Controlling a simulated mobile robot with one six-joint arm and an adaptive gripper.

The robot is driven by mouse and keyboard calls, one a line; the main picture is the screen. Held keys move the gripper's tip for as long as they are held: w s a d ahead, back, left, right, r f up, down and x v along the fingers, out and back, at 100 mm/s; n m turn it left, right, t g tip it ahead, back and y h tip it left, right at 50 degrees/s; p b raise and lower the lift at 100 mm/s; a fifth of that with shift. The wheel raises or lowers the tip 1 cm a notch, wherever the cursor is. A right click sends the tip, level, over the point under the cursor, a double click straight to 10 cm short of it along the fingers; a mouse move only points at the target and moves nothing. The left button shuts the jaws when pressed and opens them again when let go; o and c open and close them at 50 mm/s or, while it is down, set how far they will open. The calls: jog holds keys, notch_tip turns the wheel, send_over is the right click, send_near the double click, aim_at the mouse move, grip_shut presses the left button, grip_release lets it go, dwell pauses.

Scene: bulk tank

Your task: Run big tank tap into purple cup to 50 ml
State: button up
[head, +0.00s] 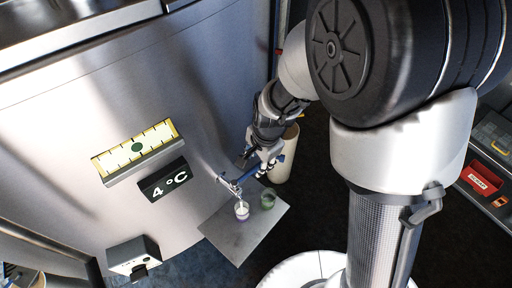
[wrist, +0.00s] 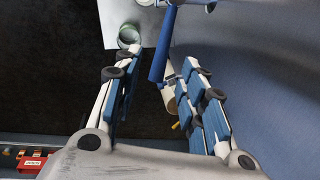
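The big steel tank (head: 150,90) fills the left of the head view. Its tap (head: 229,184) has a blue lever, which in the wrist view (wrist: 162,50) reaches between my fingers. The purple cup (head: 242,214) stands under the tap on a grey shelf (head: 238,246). White shows at its mouth under the spout; I cannot read its level. A green cup (head: 267,201) stands to its right, and also shows in the wrist view (wrist: 129,36). My gripper (head: 261,169) is beside the lever; its fingers are wide apart in the wrist view (wrist: 153,74).
A yellow gauge (head: 137,148) and a 4 °C display (head: 164,180) are on the tank. A white box (head: 133,256) is at its lower left. A beige cylinder (head: 285,155) stands behind my gripper. Red bins (head: 481,179) are at the far right.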

aim_at(256, 167)
jog(key=shift+w+a+f+b, duration=0.1)
jog(key=shift+w+f+b, duration=0.05)
jog(key=shift+f, duration=0.6)
jog(key=shift+w+a+f+b, duration=0.1)
jog(key=shift+f+b, duration=0.05)
jog(key=shift+f, duration=0.65)
jog(key=shift+w+a+f+b, duration=0.1)
jog(key=shift+w+f+b, duration=0.05)
jog(key=shift+f, duration=0.6)
grip_shut()
